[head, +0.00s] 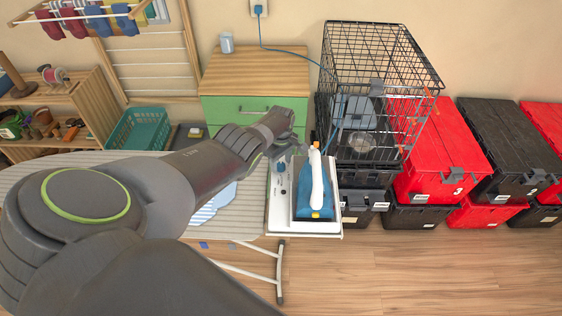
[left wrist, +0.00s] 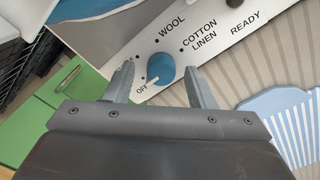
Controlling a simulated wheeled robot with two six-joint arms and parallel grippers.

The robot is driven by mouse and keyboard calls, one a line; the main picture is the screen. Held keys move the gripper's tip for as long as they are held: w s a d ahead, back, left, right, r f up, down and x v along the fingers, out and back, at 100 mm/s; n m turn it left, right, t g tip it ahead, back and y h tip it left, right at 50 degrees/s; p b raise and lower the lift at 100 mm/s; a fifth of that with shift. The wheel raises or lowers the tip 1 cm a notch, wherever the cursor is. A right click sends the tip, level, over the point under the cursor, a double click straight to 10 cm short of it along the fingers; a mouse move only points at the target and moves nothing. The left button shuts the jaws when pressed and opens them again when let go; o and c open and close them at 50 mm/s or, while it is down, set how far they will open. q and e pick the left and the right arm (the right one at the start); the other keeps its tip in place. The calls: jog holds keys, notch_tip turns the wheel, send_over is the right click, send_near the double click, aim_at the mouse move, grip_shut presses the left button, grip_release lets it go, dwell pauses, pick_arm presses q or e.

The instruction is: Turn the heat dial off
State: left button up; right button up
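The heat dial is a round blue knob (left wrist: 161,69) on the white panel of the iron station (left wrist: 150,45). Its white pointer is at the lower left, close to the OFF mark. WOOL, COTTON, LINEN and READY are printed further round. My left gripper (left wrist: 158,70) is open, with one finger on each side of the dial in the left wrist view; I cannot tell whether they touch it. In the head view the left gripper (head: 276,151) is over the left side of the station (head: 318,229), where a white-and-blue iron (head: 317,180) rests. My right gripper is not in view.
The station sits at the end of a striped ironing board (head: 243,215) with a blue-striped cloth. A wire cage (head: 380,60) on black totes stands right of it, beside red and black totes (head: 440,150). A green-drawered cabinet (head: 255,75) stands behind. Floor in front is clear.

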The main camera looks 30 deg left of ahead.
pick_arm(q)
jog(key=shift+r, duration=0.1)
jog(key=shift+r+p, duration=0.25)
jog(key=shift+p, duration=0.1)
notch_tip(320, 180, up, 8)
jog(key=r+p, duration=0.1)
jog(key=p, duration=0.4)
notch_tip(320, 180, up, 8)
send_over(281, 165)
jog(key=shift+w+f, duration=0.1)
jog(key=shift+f, duration=0.05)
